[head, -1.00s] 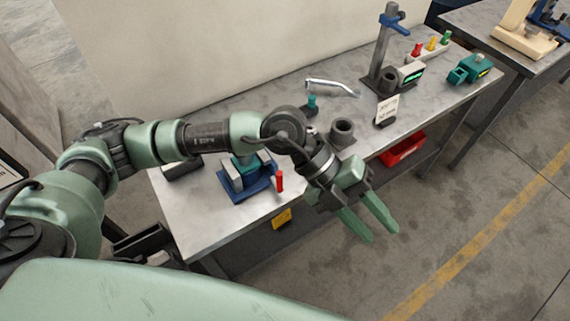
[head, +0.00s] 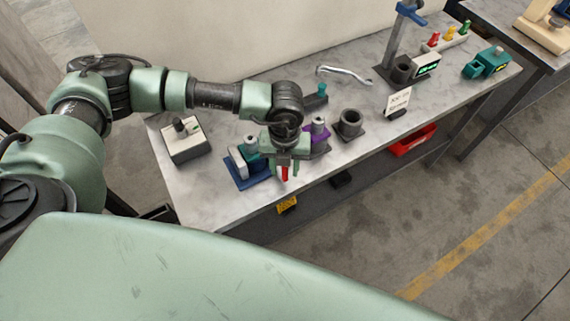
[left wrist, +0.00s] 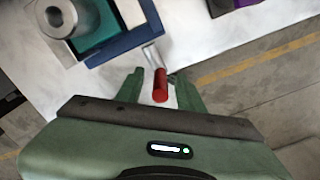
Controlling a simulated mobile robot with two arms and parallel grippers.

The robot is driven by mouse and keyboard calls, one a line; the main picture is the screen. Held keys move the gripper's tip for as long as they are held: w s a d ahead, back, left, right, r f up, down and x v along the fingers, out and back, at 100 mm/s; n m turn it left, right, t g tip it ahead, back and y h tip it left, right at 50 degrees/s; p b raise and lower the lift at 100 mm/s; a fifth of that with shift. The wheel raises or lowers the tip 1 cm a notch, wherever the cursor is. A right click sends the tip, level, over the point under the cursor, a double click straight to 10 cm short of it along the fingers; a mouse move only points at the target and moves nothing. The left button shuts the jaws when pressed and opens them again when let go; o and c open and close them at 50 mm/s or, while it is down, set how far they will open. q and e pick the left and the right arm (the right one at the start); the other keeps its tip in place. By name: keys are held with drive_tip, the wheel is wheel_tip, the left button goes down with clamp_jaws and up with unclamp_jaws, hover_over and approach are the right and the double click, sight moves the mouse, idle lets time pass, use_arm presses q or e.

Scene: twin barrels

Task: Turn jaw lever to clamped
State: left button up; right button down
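The vise with a blue base (head: 236,177) and grey and teal jaw blocks stands near the front edge of the bench, partly hidden behind my left gripper. Its jaw lever with a red handle (head: 285,174) points toward the front edge. My left gripper (head: 284,170) points down over the handle, fingers apart. In the left wrist view the red handle (left wrist: 160,86) stands between the two open fingers (left wrist: 160,92), with a gap on each side. The blue base (left wrist: 134,42) lies just beyond. My right gripper is not in view.
A purple-topped fixture (head: 318,133) and a dark hollow cylinder (head: 350,124) stand right of the vise. A grey box with a knob (head: 185,143) is at left. A wrench (head: 345,73) lies behind. A yellow tag (head: 287,204) hangs at the front edge.

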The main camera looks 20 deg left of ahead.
use_arm(q)
drive_tip(key=shift+f, duration=0.2)
clamp_jaws()
idle(1.3)
